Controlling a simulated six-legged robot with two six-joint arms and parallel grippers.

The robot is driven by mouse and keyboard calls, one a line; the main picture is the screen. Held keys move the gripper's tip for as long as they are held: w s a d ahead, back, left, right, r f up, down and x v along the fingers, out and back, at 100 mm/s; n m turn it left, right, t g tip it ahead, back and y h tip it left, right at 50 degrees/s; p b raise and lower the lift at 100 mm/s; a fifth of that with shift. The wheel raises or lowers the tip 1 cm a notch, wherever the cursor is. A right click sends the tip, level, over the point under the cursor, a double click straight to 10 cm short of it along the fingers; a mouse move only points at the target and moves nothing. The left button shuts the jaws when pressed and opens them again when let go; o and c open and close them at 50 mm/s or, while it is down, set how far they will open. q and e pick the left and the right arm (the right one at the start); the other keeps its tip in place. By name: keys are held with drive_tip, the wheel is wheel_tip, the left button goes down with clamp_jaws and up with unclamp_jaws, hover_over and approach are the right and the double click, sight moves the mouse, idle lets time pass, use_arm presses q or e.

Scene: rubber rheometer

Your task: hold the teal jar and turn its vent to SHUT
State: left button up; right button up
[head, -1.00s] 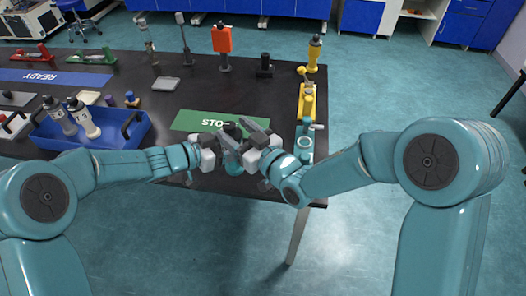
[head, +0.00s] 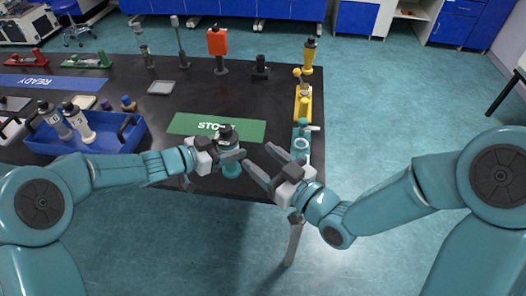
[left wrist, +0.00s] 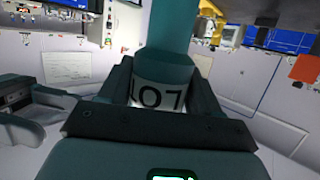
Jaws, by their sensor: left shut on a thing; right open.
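The teal jar (head: 231,171) has a dark top and a pale band, and it stands roughly upright near the table's front edge. My left gripper (head: 231,157) is shut on it from the left. In the left wrist view, the teal jar (left wrist: 172,35) sits between the fingers of my left gripper (left wrist: 160,88), with a white label whose digits seem to end in 07. My right gripper (head: 260,156) is open and empty, just right of the jar and apart from it. The vent's setting is too small to read.
A green mat (head: 180,124) with partly covered lettering lies behind the jar. A blue tray (head: 98,146) with bottles stands at left. A yellow stand (head: 303,105) and a teal fixture (head: 301,135) line the table's right edge. Tools stand along the back.

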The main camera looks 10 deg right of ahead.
use_arm(q)
drive_tip(key=o, duration=1.2)
drive_tip(key=shift+s, duration=0.1)
